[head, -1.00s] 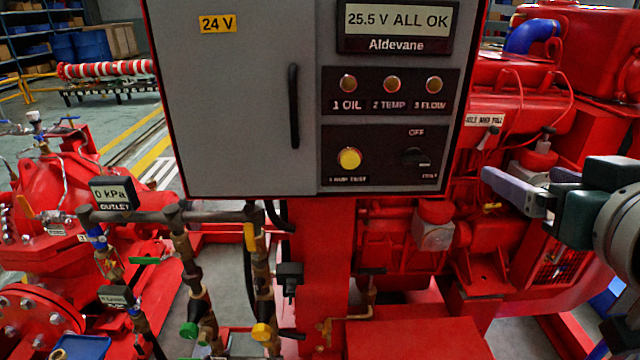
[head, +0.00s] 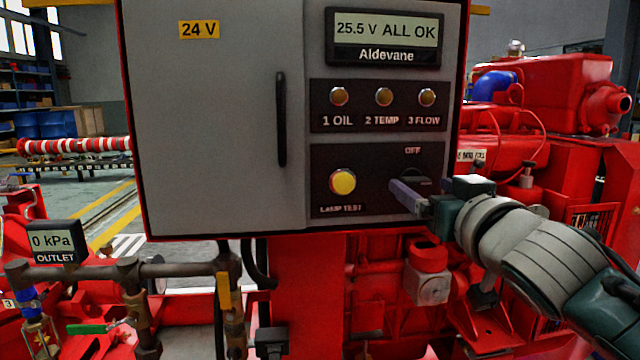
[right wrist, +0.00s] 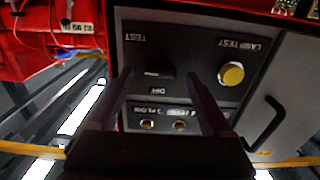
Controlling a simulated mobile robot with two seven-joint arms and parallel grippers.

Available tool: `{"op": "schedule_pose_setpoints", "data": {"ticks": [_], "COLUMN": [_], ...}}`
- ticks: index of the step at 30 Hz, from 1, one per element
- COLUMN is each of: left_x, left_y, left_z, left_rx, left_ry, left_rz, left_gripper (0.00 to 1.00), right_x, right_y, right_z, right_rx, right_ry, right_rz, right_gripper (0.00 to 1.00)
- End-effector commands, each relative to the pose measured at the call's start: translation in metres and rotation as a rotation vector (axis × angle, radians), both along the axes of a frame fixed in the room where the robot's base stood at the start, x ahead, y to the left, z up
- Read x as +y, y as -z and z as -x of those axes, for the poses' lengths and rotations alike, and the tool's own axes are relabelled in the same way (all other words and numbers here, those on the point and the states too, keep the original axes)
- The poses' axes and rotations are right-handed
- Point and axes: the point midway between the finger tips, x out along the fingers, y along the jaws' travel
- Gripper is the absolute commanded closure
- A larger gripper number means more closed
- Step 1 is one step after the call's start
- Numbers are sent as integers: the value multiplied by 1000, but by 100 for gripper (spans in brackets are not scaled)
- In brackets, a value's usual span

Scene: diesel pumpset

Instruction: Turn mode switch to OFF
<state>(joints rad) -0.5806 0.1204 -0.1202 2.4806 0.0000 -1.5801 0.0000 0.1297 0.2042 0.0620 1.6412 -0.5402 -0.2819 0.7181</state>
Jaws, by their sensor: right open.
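The mode switch (head: 424,182) is a small dark knob on the lower right black plate of the grey control panel. OFF is printed above it in the head view. My right gripper (head: 402,192) is in front of that plate and partly covers the switch. In the right wrist view the panel appears upside down, and the switch (right wrist: 158,71) shows between the two open fingers of my right gripper (right wrist: 163,80), nothing held. A label reading TEST is on its other side from OFF. Contact and the exact pointer direction are unclear. My left gripper is not in view.
The yellow lamp test button (head: 342,181) is left of the switch. Three indicators (head: 384,97) and a display (head: 386,41) reading 25.5 V ALL OK are above. A black door handle (head: 281,120) stands out at left. Red engine parts (head: 560,100) lie to the right.

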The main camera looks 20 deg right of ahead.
Motion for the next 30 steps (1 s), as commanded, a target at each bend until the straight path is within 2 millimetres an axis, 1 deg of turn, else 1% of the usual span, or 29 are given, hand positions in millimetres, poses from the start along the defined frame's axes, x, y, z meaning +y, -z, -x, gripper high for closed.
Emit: {"op": "schedule_pose_setpoints", "data": {"ticks": [1,3,6,15,17,30], "left_x": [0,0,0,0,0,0], "left_y": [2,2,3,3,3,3], "left_z": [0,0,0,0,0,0], "left_rx": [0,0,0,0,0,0], "left_ry": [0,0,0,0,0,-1], "left_rz": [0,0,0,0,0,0], "left_gripper": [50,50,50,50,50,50], "right_x": [-1,-3,-4,-5,-5,-4], "right_y": [0,1,1,0,0,0], "right_z": [-6,-13,-18,-21,-21,-20], "right_rx": [-1,-1,0,0,0,1], "right_ry": [0,-1,-1,-1,-1,-1], "right_rz": [0,0,0,0,0,0], "right_gripper": [15,15,15,15,21,70]}}
